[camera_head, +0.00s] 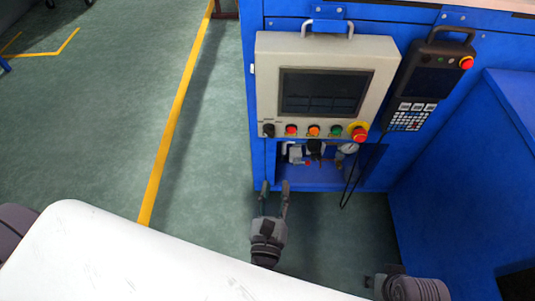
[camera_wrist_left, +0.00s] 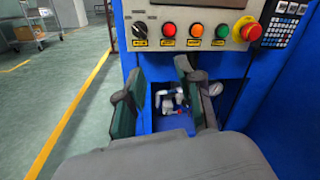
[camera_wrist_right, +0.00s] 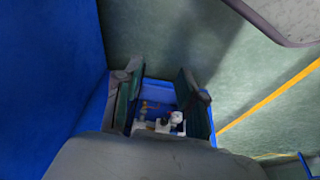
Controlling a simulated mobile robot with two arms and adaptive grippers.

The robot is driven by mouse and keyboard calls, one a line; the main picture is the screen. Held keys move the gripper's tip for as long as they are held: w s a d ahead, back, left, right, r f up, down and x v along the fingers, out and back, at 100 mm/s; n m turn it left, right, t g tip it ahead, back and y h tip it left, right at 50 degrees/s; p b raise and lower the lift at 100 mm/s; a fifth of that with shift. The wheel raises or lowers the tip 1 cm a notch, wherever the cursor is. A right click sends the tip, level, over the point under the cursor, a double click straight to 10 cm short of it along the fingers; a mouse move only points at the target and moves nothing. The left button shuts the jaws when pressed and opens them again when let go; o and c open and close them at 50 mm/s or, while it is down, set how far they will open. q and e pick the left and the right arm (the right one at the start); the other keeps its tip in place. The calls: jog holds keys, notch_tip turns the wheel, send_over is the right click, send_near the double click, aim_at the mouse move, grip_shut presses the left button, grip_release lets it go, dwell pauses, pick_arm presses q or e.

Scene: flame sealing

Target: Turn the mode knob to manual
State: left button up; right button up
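The mode knob (camera_head: 268,130) is a small black rotary knob at the lower left of the beige control panel (camera_head: 380,65). It also shows in the left wrist view (camera_wrist_left: 140,29), above the fingers; the markings beside it are too small to read. My left gripper (camera_head: 275,187) is open and empty, below the panel and the knob, touching neither. Its two fingers stand apart in the left wrist view (camera_wrist_left: 157,85). My right gripper (camera_wrist_right: 158,78) is open and empty in the right wrist view. In the head view it is low at the right, its fingers hardly visible.
Red (camera_head: 291,130), orange (camera_head: 314,130) and green (camera_head: 336,131) buttons and a red emergency stop (camera_head: 359,133) sit right of the knob. A handheld pendant (camera_head: 430,80) hangs right of the panel. An open recess with fittings (camera_head: 315,152) lies below.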

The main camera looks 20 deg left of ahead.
aim_at(268, 136)
pick_arm(q)
jog(key=w+a+n, duration=0.2)
jog(key=w, duration=0.2)
jog(key=w+a+r+n+y, duration=0.1)
jog(key=w+n, duration=0.1)
jog(key=w, duration=0.2)
jog(key=w+a+r+n+y, duration=0.1)
jog(key=w+a+n, duration=0.1)
jog(key=w, duration=0.2)
jog(key=shift+w+a+n, duration=0.35)
jog(key=shift+n, duration=0.05)
pick_arm(e)
jog(key=shift+d+f, duration=0.1)
pick_arm(q)
grip_shut()
